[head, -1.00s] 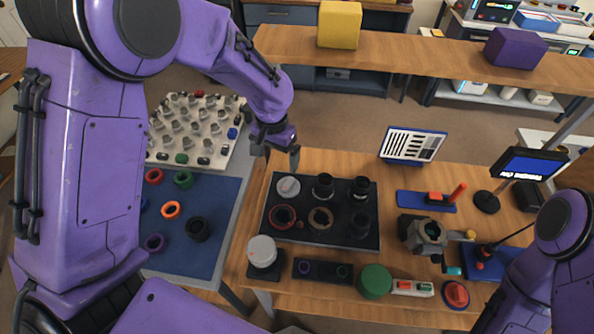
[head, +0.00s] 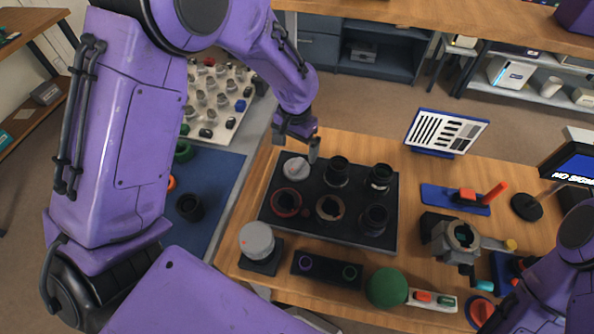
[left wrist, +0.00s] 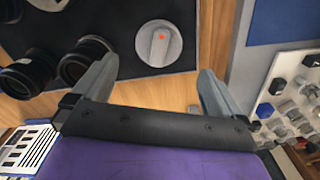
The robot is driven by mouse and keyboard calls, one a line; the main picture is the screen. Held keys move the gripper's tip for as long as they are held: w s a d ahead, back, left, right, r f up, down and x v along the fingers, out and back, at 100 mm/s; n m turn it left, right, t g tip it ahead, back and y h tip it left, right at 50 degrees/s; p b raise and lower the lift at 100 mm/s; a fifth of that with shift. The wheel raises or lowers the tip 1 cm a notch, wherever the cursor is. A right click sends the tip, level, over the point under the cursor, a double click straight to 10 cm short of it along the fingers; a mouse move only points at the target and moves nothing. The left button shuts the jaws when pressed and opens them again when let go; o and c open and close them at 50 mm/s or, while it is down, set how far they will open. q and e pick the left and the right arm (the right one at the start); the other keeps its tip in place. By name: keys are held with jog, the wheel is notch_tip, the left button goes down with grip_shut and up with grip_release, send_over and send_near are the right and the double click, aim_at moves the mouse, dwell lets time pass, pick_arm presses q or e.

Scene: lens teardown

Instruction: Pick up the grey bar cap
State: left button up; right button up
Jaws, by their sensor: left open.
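The grey bar cap (head: 296,168) is a round light-grey disc with a raised bar across its top. It lies at the back left corner of the black tray (head: 320,239). In the left wrist view the cap (left wrist: 158,43) shows whole, with an orange-red dot on its bar. My left gripper (head: 296,146) is open and empty, above the table by the tray's back left edge. In the left wrist view its fingers (left wrist: 157,75) are spread wide, with the cap beyond them and between their lines. My right gripper is not visible; only my right arm shows at the right edge.
Several dark lens barrels (head: 337,172) and rings stand on the tray near the cap. A grey round-topped piece (head: 257,241) on a black base stands at the front left. A pegboard of knobs (head: 222,92) and a blue mat are left. Bare wood lies behind the tray.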

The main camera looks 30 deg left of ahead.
aim_at(295, 166)
pick_arm(q)
jog(key=f, duration=0.2)
jog(key=f+p, duration=0.1)
jog(key=f, duration=0.2)
jog(key=f+p, duration=0.1)
jog(key=f, duration=0.2)
jog(key=shift+s, duration=0.3)
jog(key=shift+f, duration=0.25)
jog(key=c, duration=0.9)
